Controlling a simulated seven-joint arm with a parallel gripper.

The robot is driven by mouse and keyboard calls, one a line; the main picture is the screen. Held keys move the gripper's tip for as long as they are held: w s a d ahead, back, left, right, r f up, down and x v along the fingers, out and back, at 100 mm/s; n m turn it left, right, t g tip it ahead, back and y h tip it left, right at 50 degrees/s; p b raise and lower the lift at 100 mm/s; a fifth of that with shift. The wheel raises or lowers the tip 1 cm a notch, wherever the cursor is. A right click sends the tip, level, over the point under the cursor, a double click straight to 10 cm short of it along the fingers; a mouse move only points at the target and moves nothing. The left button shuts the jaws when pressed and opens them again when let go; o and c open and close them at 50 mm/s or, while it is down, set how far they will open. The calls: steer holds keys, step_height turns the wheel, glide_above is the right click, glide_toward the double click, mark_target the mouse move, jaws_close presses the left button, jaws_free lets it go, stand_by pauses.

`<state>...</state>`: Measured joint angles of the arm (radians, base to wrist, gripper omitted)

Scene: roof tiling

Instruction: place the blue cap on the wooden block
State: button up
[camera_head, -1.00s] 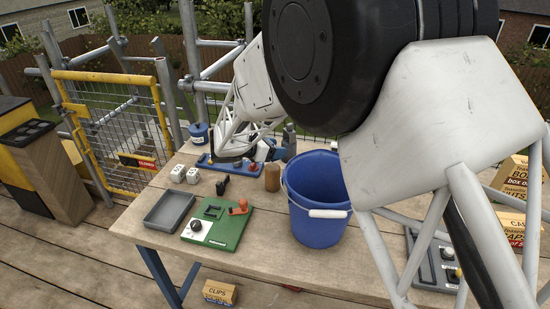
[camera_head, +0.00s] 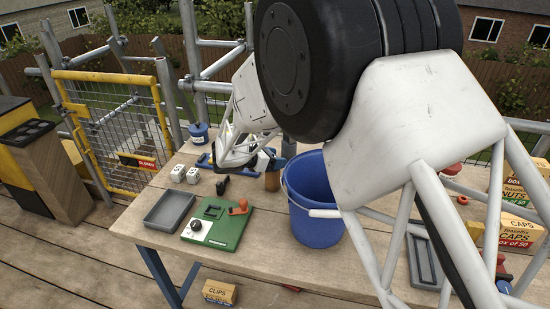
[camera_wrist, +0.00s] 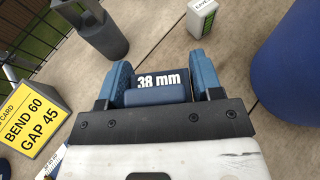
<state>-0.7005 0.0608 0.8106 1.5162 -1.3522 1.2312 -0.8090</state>
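In the head view the wooden block (camera_head: 272,183) stands upright on the table, just left of the blue bucket. My gripper (camera_head: 274,163) is right at its top and covers its upper end. In the wrist view my gripper (camera_wrist: 162,82) has blue fingers on both sides of a dark blue piece marked "38 mm", which looks like the blue cap (camera_wrist: 160,95). The fingers appear to touch its sides. The wooden block is hidden in the wrist view, and I cannot tell whether the cap touches it.
The blue bucket (camera_head: 313,223) stands close on the right. A grey cylinder (camera_wrist: 101,35) and a small white box (camera_wrist: 202,18) are beyond the fingers. A yellow card (camera_wrist: 30,118) lies left. A green board (camera_head: 218,228) and grey tray (camera_head: 169,211) are at the front left.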

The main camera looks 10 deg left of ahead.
steer(key=o, duration=0.3)
steer(key=shift+r, duration=0.15)
steer(key=shift+a+r, duration=0.1)
steer(key=v, duration=1.1)
steer(key=shift+s+a, duration=0.2)
steer(key=shift+s, duration=0.15)
steer(key=shift+r, duration=0.2)
